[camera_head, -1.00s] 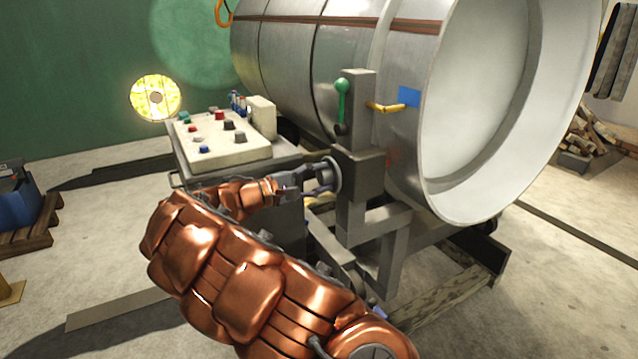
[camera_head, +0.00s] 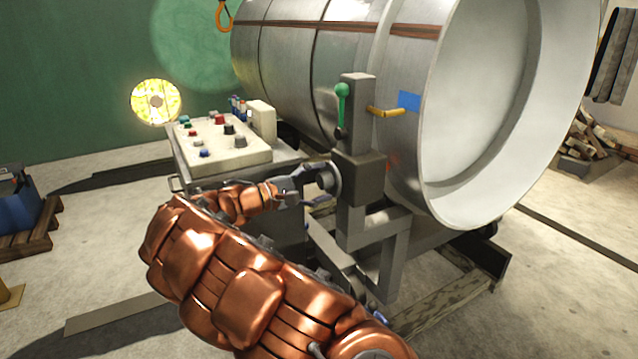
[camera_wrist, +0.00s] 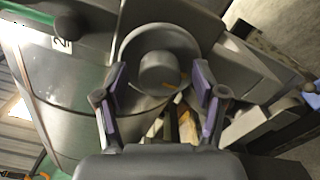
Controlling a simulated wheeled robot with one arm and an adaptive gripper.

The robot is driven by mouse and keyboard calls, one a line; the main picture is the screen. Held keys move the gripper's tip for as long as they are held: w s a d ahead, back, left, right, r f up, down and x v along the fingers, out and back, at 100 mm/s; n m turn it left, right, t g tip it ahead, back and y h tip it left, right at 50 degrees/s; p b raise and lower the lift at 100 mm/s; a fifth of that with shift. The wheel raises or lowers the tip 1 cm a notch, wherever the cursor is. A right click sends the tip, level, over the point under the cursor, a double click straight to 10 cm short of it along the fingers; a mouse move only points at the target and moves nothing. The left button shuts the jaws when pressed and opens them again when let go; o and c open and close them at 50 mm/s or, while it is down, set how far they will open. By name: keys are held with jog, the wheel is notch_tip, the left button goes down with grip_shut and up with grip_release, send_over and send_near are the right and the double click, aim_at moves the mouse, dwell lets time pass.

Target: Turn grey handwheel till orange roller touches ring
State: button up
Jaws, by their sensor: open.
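The grey handwheel (camera_head: 327,178) sits on the left side of the grey upright post, below the green-knobbed lever. In the wrist view the handwheel (camera_wrist: 160,70) faces the camera, with a round hub and a small orange mark near its lower right. My gripper (camera_head: 312,187) is at the handwheel. In the wrist view my gripper (camera_wrist: 163,80) is open, with one purple-padded finger on each side of the wheel's lower part. I cannot tell whether the pads touch the rim. An orange-yellow rod-like part (camera_head: 386,111) reaches from the post toward the drum's ring (camera_head: 440,110). The contact there is too small to judge.
A large metal drum (camera_head: 340,60) lies behind the post. A control panel (camera_head: 222,140) with several buttons stands to the left. A green-knobbed lever (camera_head: 342,100) is above the handwheel. Frame beams (camera_head: 440,305) run along the floor.

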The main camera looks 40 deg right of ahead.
jog(key=w+a, duration=0.1)
jog(key=a, duration=1.1)
jog(key=s+d+f+m+g+y, duration=0.1)
jog(key=s+d+m+g+y, duration=0.2)
jog(key=s, duration=0.7)
jog(key=s+d+f+m+y, duration=0.1)
jog(key=s+d+f+y, duration=0.3)
jog(key=s, duration=0.6)
jog(key=s+a+f+t+y, duration=0.1)
jog(key=s+a+f+y, duration=0.35)
jog(key=s+a, duration=0.45)
jog(key=s+a+f+t+y, duration=0.1)
jog(key=s+a+f+y, duration=0.4)
jog(key=s+a, duration=0.45)
notch_tip(320, 180, up, 22)
jog(key=y+p, duration=0.1)
jog(key=p, duration=1.9)
jog(key=shift+a+t, duration=0.25)
jog(key=shift+t, duration=0.15)
